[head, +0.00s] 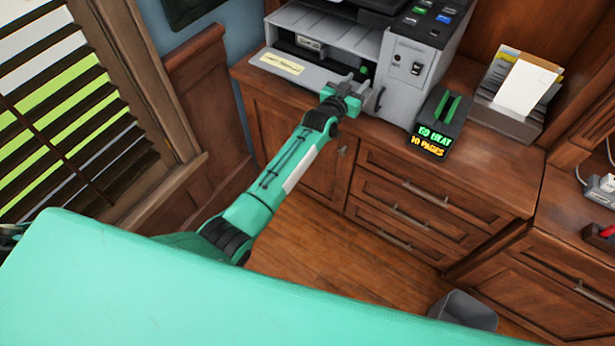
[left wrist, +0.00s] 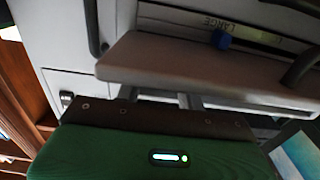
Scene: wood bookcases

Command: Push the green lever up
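The green lever seems to be the small green spot (head: 364,71) inside the front opening of the grey printer (head: 405,65); most of it is hidden. My left gripper (head: 352,88) is at the printer's front, just below and left of that spot. No gap between its fingers is clear, and I see nothing held. In the left wrist view, a grey ledge (left wrist: 190,70) of the printer lies close ahead, with a blue knob (left wrist: 222,40) beside a label reading "LARGE". No green lever can be made out there. My right gripper is not in view.
A pale tray (head: 290,70) with a yellow label juts out left of my gripper. A black device (head: 440,118) with green and orange text and a paper holder (head: 520,90) stand to the right. Wooden drawers (head: 420,205) are below; a bin (head: 462,310) stands on the floor.

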